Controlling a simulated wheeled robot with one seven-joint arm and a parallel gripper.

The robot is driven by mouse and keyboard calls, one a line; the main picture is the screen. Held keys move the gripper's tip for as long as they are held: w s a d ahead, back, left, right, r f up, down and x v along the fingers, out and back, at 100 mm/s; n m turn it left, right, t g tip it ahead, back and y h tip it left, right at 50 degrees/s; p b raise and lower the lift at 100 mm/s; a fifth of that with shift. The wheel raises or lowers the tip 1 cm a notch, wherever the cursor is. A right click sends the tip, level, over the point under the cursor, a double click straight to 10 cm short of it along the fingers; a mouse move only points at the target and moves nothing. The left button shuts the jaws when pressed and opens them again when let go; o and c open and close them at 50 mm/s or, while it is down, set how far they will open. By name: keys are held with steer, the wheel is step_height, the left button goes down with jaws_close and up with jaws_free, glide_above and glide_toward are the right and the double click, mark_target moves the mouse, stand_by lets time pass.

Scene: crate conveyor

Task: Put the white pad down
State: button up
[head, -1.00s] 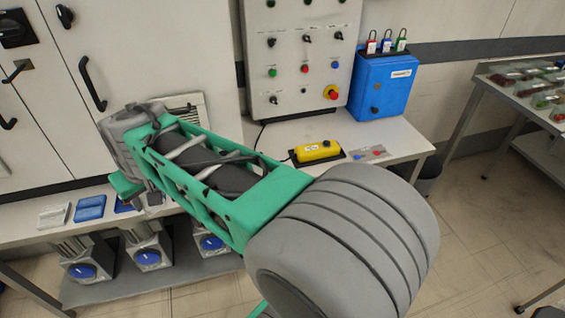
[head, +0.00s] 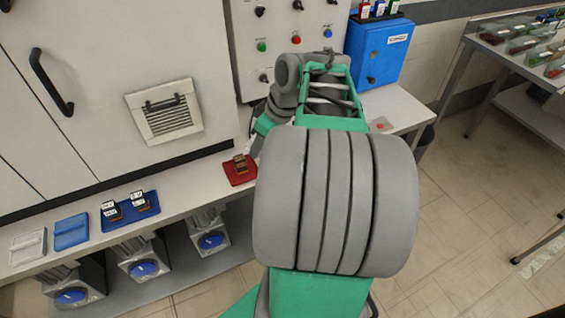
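A white pad (head: 28,245) lies flat at the left end of the bench, left of a blue pad (head: 71,232). It appears to rest on the bench top. My arm reaches away toward the control panel, and its end bends down to the left. Only a small part of my gripper (head: 256,148) shows there, just right of the red pad (head: 240,169). It is far to the right of the white pad. The fingers are too small and covered to tell whether they are open or hold anything.
A blue tray (head: 125,217) with two small block-like parts lies right of the blue pad. The red pad carries one similar part. A control panel (head: 290,60) and a blue box (head: 378,52) stand behind. Devices with blue knobs (head: 143,268) sit on the lower shelf.

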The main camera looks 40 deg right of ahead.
steer(key=s+d+f+n+b, duration=0.1)
steer(key=s+d+f+n, duration=0.1)
steer(key=s+d, duration=0.55)
steer(key=shift+y, duration=0.4)
steer(key=w+d+f, duration=0.1)
steer(key=w+f, duration=0.2)
steer(key=w, duration=0.1)
steer(key=w+d+f, duration=0.2)
steer(key=w+f, duration=0.2)
steer(key=w+d+f, duration=0.1)
steer(key=w+f, duration=0.2)
steer(key=w, duration=0.1)
steer(key=shift+d+f, duration=0.15)
steer(key=shift+d, duration=0.05)
steer(key=shift+f, duration=1.4)
steer(key=shift+b, duration=0.3)
steer(key=shift+f, duration=0.25)
steer(key=o, duration=1.3)
steer(key=shift+r, duration=0.1)
